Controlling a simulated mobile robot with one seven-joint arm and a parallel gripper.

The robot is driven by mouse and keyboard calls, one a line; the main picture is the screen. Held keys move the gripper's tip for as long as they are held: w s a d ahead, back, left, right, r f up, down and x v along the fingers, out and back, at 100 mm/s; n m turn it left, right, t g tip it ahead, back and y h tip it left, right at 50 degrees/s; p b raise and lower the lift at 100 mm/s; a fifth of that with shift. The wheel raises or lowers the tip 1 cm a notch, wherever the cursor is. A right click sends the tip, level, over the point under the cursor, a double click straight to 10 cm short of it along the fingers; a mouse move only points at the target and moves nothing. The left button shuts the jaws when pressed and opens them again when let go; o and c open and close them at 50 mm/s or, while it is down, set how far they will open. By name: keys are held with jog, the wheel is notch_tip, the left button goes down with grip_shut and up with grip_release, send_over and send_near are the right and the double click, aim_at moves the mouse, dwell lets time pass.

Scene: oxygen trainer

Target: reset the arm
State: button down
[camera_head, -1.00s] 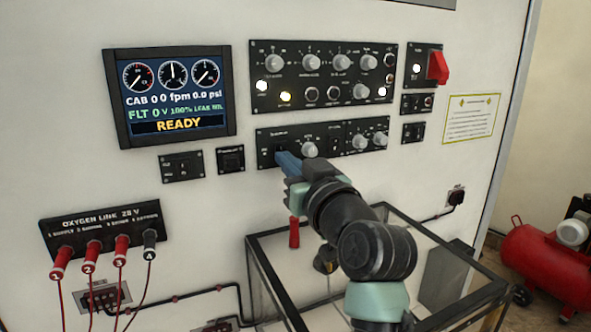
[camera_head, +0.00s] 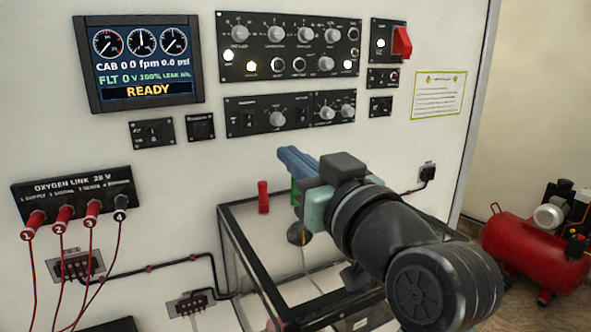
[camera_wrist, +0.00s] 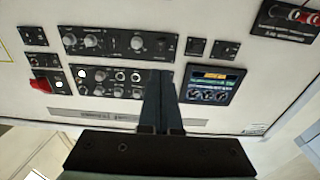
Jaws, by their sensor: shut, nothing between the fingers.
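My gripper (camera_head: 290,158) is in front of the panel wall, below the lower knob panel (camera_head: 290,113), with its blue fingers together and nothing between them. It points toward the wall and stands apart from it. In the wrist view my gripper (camera_wrist: 160,85) shows its closed fingers over an upside-down view of the panels. My arm reaches in from the lower right in the head view.
The screen (camera_head: 138,62) reads READY. A larger knob panel (camera_head: 288,45) and a red switch cover (camera_head: 401,42) are above. Red plugs (camera_head: 64,214) with wires are at left. A black-framed case (camera_head: 235,235) stands below my gripper. A red compressor (camera_head: 530,250) is at right.

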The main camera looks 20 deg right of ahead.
jog(key=s+a+r+t, duration=0.4)
jog(key=s+a+r, duration=0.2)
jog(key=a, duration=0.3)
jog(key=s+a+r+t, duration=0.4)
jog(key=s+a+r, duration=0.2)
jog(key=a+r, duration=0.3)
jog(key=shift+a+r+h, duration=0.15)
jog(key=shift+r+h, duration=0.1)
jog(key=shift+h, duration=0.05)
dwell(0.3)
